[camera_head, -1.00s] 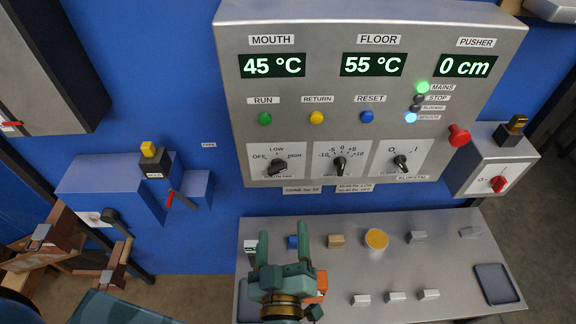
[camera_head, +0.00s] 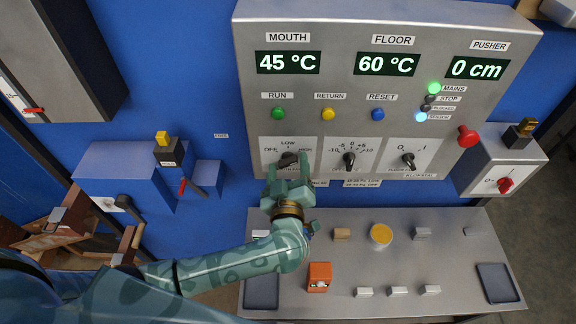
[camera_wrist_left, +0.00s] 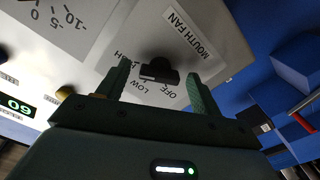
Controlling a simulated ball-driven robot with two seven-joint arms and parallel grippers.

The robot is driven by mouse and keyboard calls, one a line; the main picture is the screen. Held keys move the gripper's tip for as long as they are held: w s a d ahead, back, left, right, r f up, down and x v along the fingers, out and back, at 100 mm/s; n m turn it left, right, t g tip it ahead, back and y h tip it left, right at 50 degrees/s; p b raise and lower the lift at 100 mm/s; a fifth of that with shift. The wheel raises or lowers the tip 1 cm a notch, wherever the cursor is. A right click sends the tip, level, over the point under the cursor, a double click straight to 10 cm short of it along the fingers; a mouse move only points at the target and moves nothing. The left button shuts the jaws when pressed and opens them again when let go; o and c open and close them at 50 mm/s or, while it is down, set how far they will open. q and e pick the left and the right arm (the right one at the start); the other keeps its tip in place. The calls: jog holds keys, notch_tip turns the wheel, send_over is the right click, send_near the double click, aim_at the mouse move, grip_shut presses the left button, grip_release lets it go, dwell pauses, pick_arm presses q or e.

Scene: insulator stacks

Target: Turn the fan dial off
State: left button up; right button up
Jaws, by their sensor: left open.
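The fan dial (camera_head: 288,158) is a black knob on a white plate at the lower left of the grey control panel (camera_head: 400,60), with OFF, LOW and HIGH around it. My left gripper (camera_head: 287,169) is up at this dial, its fingers open, one on either side. In the left wrist view the dial (camera_wrist_left: 159,71) stands between the spread fingertips (camera_wrist_left: 160,80), beside the MOUTH FAN label. I see a gap on each side of it and no grip. Its exact pointer setting is hard to tell. My right gripper is not in view.
Two similar black dials (camera_head: 349,160) (camera_head: 408,160) sit to the right, with coloured buttons (camera_head: 328,114) above. Below is a grey table (camera_head: 440,260) with an orange block (camera_head: 319,275), a yellow round piece (camera_head: 381,234) and several small blocks. A red knob (camera_head: 467,135) sticks out at the panel's right.

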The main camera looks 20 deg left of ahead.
pick_arm(q)
jog(key=c, duration=1)
